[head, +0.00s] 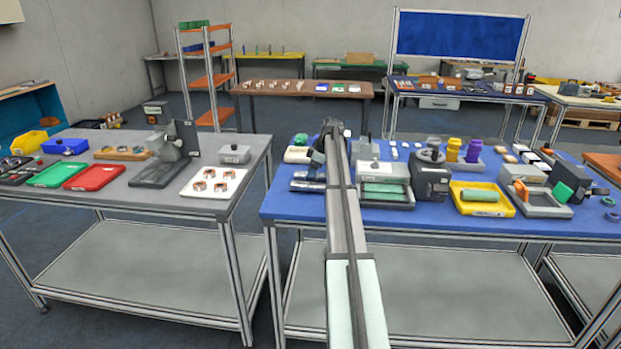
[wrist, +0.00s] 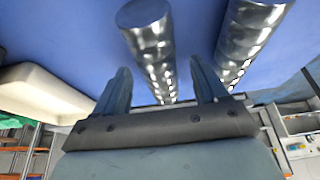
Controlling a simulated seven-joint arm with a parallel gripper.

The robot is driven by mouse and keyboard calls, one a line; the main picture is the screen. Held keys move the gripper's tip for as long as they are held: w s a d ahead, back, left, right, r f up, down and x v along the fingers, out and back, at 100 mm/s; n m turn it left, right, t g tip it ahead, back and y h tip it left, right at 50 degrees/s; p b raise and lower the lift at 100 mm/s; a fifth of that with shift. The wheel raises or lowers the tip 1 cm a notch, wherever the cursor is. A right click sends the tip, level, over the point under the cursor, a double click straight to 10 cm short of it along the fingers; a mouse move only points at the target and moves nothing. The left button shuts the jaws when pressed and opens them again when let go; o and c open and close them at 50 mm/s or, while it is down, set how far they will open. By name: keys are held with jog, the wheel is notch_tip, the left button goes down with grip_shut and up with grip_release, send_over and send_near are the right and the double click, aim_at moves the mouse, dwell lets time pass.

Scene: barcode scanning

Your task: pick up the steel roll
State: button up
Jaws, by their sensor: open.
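Two shiny steel rolls lie side by side on the blue table in the wrist view. One steel roll (wrist: 150,40) runs between the two fingers of my gripper (wrist: 160,75), and the other steel roll (wrist: 245,35) lies to the right, outside the fingers. My gripper is open, with a finger on each side of the nearer roll; I cannot tell whether either touches it. In the head view the rolls (head: 306,186) show at the left end of the blue table, partly hidden by my arm and gripper (head: 318,155).
A pale tray (wrist: 40,90) stands left of my gripper in the wrist view. On the blue table (head: 420,217) a grey holder with green rolls (head: 385,190), a dark machine (head: 431,180) and a yellow tray (head: 482,209) stand right of my arm. A gap separates the grey table (head: 110,200).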

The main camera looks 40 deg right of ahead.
grip_shut()
dwell(0.7)
